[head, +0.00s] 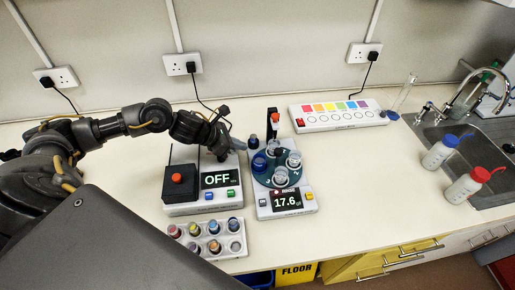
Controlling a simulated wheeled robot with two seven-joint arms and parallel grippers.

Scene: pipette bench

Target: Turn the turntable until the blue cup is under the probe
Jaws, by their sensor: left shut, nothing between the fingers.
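The turntable (266,180) is a dark teal disc on a white unit whose display reads 17.6. Several cups stand on it. The blue cup (260,162) is at the disc's left side. Clear cups (294,159) stand at its right and front. The probe (275,121), with an orange-red part, is on a dark post at the back of the disc. The blue cup sits in front and to the left of it, not beneath it. My left gripper (222,153) is shut and empty, left of the turntable, above the OFF unit. My right gripper is not in view.
The white OFF unit (206,208) carries a black box with a red button (177,178). A rack of colored vials (207,251) stands in front. A color-swatch panel (338,124) lies behind right. Bottles (440,151) stand by the sink (485,150). The counter right of the turntable is clear.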

